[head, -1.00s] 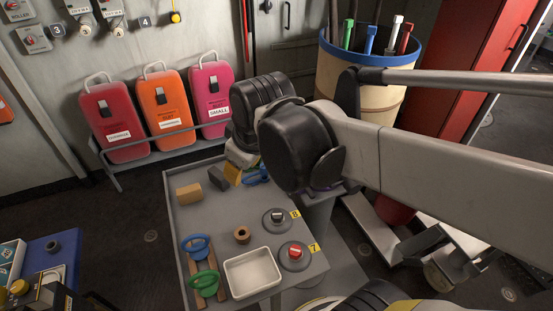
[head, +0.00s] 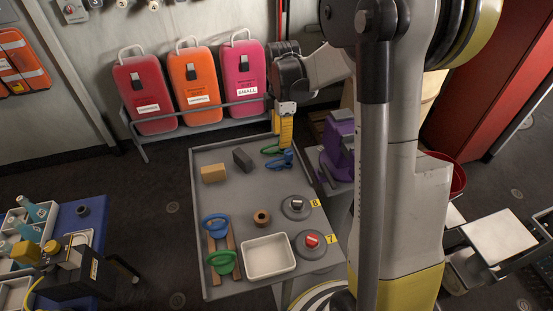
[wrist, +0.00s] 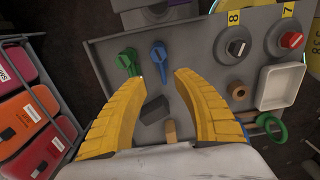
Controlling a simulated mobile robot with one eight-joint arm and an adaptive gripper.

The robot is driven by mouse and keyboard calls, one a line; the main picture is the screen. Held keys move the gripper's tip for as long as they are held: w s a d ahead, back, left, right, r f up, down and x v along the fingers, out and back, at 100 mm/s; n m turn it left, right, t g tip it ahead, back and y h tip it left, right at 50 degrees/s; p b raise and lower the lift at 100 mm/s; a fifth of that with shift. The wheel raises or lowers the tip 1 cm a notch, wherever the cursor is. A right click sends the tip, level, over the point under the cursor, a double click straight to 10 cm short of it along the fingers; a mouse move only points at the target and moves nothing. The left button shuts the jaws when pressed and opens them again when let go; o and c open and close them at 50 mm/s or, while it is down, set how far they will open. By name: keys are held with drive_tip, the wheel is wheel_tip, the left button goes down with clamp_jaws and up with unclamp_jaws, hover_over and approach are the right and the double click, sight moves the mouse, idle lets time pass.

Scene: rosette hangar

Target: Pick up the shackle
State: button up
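No item is labelled as the shackle, and I cannot tell for certain which one it is. Two small fittings lie near the tray table's far edge. One is blue with a thin straight end (head: 281,161), also in the wrist view (wrist: 159,56). The other is green (head: 271,150), beside it in the wrist view (wrist: 128,62). My gripper (head: 285,130) has yellow fingers and hangs over that far edge. In the wrist view my gripper (wrist: 162,77) is open and empty, the blue fitting just beyond its tips and the green one to the left.
The grey table (head: 235,195) also holds a dark block (head: 242,159), a tan block (head: 213,174), a brown ring (head: 262,217), a white tray (head: 268,257), two round bases marked 8 and 7, and blue and green ring-topped pieces (head: 222,262). A purple object (head: 338,148) stands close right.

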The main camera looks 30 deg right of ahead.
sight(279, 159)
wheel_tip(279, 159, down, 5)
drive_tip(key=shift+f+b, duration=0.1)
drive_tip(key=shift+b, duration=0.75)
drive_tip(key=f+b, duration=0.1)
drive_tip(key=f, duration=0.2)
drive_tip(key=f+b, duration=0.1)
drive_tip(key=f, duration=0.1)
drive_tip(key=shift+a+b, duration=0.35)
drive_tip(key=shift+a, duration=0.05)
drive_tip(key=shift+r, duration=0.1)
clamp_jaws()
